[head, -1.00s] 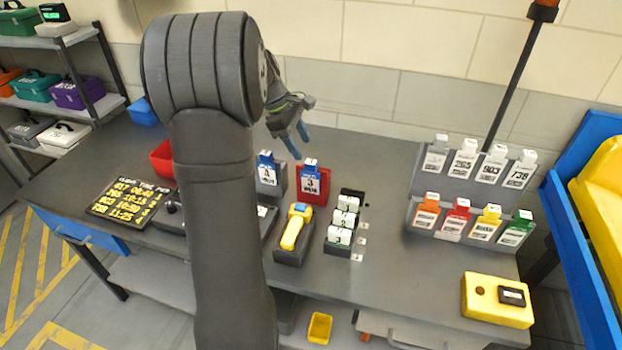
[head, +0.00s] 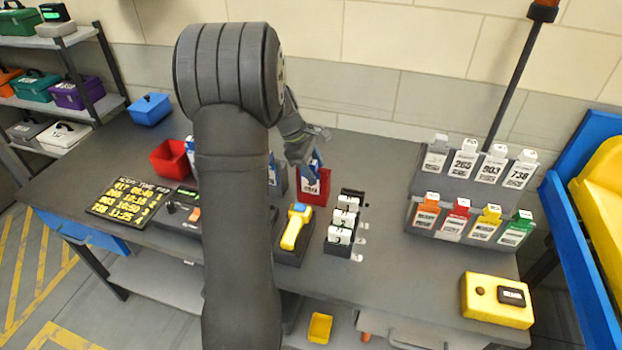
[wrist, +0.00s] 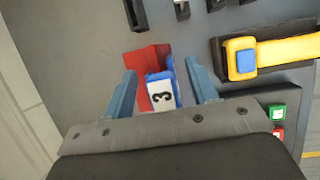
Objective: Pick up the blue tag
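A blue-topped tag with a white face marked 3 (wrist: 161,96) stands in a red holder (wrist: 142,62) in the wrist view. My gripper (wrist: 160,68) is open, with one blue finger on each side of this tag and visible gaps between. In the head view my gripper (head: 307,150) is directly above the red holder (head: 324,188), partly covering the tag. A second blue tag (head: 272,170) in a grey holder stands just left of it, mostly hidden by my arm.
A yellow scanner (head: 295,228) lies in a cradle in front of the holders. A rack of white-tagged slots (head: 344,222) stands to the right. A grey stand (head: 462,190) holds several coloured and white tags farther right. A red bin (head: 170,158) is at left.

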